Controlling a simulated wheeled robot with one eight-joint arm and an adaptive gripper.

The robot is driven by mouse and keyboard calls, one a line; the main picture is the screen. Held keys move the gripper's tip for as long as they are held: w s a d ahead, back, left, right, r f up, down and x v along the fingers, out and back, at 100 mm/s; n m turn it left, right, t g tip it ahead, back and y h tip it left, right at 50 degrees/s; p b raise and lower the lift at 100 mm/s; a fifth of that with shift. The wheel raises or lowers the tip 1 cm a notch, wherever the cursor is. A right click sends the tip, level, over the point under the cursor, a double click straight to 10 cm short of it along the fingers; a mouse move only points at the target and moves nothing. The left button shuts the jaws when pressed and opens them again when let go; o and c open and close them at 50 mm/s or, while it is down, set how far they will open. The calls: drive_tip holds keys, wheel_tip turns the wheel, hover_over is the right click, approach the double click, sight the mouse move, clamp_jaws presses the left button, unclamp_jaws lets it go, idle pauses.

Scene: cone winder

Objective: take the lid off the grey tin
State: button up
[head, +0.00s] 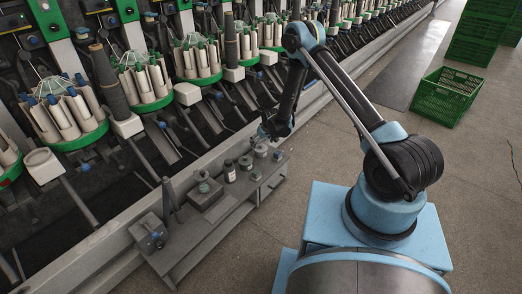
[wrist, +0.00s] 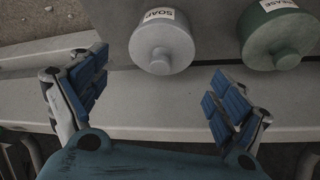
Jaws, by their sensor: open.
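In the wrist view, a light grey tin labelled SOAP (wrist: 150,40) stands just beyond my fingertips, a little right of centre between them. Its round lid, with a small knob in the middle, is on it. To its right stands a greenish-grey tin labelled GREASE (wrist: 272,32), also with a knobbed lid. My gripper (wrist: 158,92) is open and empty, its blue-padded fingers wide apart and not touching either tin. In the head view my gripper (head: 268,133) hangs over the far end of the bench, above small tins (head: 246,163); which is which is too small to tell.
The narrow grey bench (head: 213,232) runs along the winding machine (head: 165,120). Green crates (head: 445,97) are far right.

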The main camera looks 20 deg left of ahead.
sight(261, 144)
drive_tip(key=shift+x, duration=1.85)
drive_tip(key=c, duration=0.9)
